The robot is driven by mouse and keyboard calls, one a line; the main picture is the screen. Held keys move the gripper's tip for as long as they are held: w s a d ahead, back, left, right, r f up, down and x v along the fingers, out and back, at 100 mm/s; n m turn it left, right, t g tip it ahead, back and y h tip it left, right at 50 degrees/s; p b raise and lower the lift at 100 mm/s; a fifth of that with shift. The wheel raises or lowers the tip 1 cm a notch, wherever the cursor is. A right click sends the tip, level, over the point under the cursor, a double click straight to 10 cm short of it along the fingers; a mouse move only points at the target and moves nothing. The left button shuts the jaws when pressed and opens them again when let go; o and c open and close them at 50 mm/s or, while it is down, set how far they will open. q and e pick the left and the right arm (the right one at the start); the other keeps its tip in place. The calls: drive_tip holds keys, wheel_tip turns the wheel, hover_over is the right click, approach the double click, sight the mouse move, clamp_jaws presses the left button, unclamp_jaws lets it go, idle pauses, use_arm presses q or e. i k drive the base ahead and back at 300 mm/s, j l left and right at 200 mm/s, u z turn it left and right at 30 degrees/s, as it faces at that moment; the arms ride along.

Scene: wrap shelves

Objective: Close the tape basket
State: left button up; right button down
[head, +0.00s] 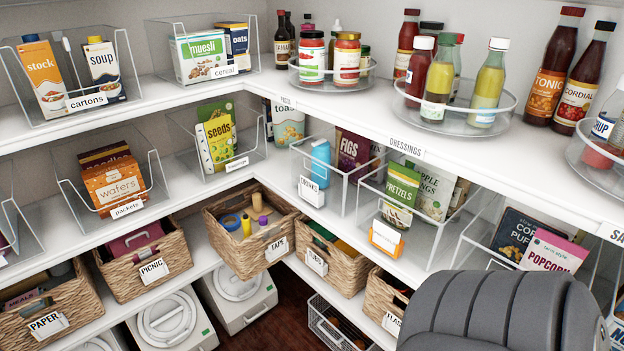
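The tape basket (243,262) is a woven wicker basket with a "TAPE" label (277,249) on its front. It sits at the inner corner of the lower shelf and juts out past the shelf edge, its open top showing. The basket's underside and rear support are hidden. Neither of my grippers shows in the head view, and nothing is seen touching the basket.
A picnic basket (172,255) stands left of it, with a paper basket (75,310) farther left. Another labelled wicker basket (342,275) is close on its right. White lidded bins (240,298) stand below. Dark floor (290,325) shows in front.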

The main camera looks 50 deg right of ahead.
sight(248, 257)
drive_tip(key=z, duration=0.4)
drive_tip(key=l+z, duration=0.15)
drive_tip(key=z, duration=0.65)
